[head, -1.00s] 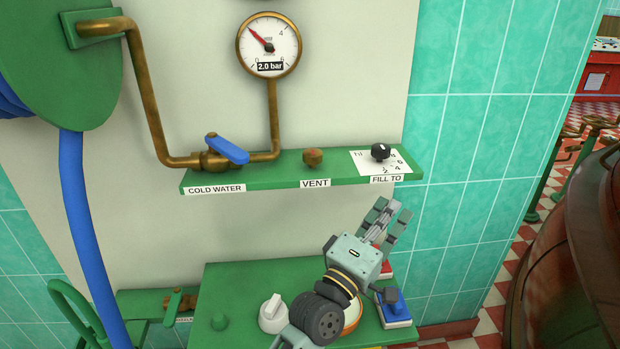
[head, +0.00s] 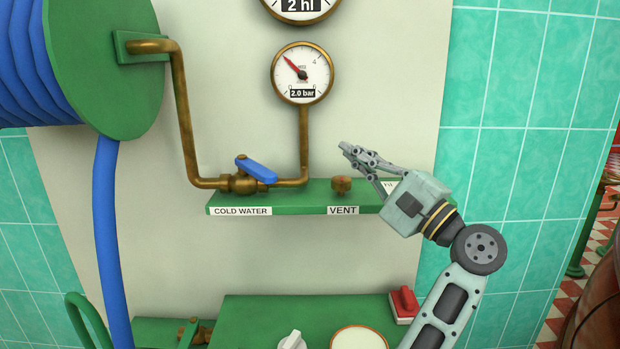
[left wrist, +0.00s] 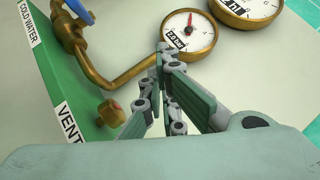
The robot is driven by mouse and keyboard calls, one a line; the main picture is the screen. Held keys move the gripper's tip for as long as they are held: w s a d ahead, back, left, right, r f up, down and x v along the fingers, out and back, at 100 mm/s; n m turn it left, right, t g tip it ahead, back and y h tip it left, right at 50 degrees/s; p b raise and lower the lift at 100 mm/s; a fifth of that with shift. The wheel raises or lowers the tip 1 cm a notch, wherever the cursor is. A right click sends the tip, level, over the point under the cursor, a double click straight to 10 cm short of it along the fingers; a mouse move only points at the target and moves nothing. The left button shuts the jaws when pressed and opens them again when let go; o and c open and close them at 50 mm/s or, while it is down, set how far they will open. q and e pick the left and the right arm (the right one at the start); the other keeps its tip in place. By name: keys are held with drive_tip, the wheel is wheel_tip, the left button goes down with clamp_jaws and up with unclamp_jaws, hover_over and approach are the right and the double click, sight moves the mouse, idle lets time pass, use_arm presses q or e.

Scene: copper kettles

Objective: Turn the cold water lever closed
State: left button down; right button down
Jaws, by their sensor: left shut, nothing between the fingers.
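The cold water lever (head: 257,171) is a blue handle on a brass valve (head: 240,185) above the label COLD WATER. It slants down to the right across the pipe. Only a bit of the blue lever (left wrist: 80,10) shows at the top left of the left wrist view. My left gripper (head: 345,148) is shut and empty, up and to the right of the lever, above the brass vent knob (head: 341,185). It points left and is apart from the lever. The left wrist view shows its fingers (left wrist: 163,52) closed together. My right gripper is not in view.
A green shelf (head: 290,197) carries the valve and vent knob; my arm covers its right end. A brass pipe (head: 304,140) rises to a pressure gauge (head: 302,73) reading 2.0 bar. A blue hose (head: 108,230) hangs at left. Below are a green panel (head: 255,310) and a red switch (head: 404,302).

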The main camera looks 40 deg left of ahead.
sight(254, 169)
use_arm(q)
drive_tip(key=a+f+n+g+h, duration=0.1)
drive_tip(key=a+n, duration=0.1)
drive_tip(key=s+a+f+n+g+h, duration=0.1)
drive_tip(key=a+n, duration=0.1)
drive_tip(key=a, duration=0.1)
drive_tip(key=a+f+n+g+h, duration=0.1)
drive_tip(key=a+n+h, duration=0.1)
drive_tip(key=a, duration=0.1)
drive_tip(key=shift+s+a, duration=0.15)
drive_tip(key=shift+s, duration=0.15)
drive_tip(key=s, duration=0.1)
drive_tip(key=s+a, duration=0.1)
drive_tip(key=shift+s, duration=0.35)
drive_tip(key=shift+s+a, duration=0.15)
drive_tip(key=shift+s, duration=0.4)
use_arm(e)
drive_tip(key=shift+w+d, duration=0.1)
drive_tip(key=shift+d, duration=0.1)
use_arm(q)
drive_tip(key=shift+f, duration=0.1)
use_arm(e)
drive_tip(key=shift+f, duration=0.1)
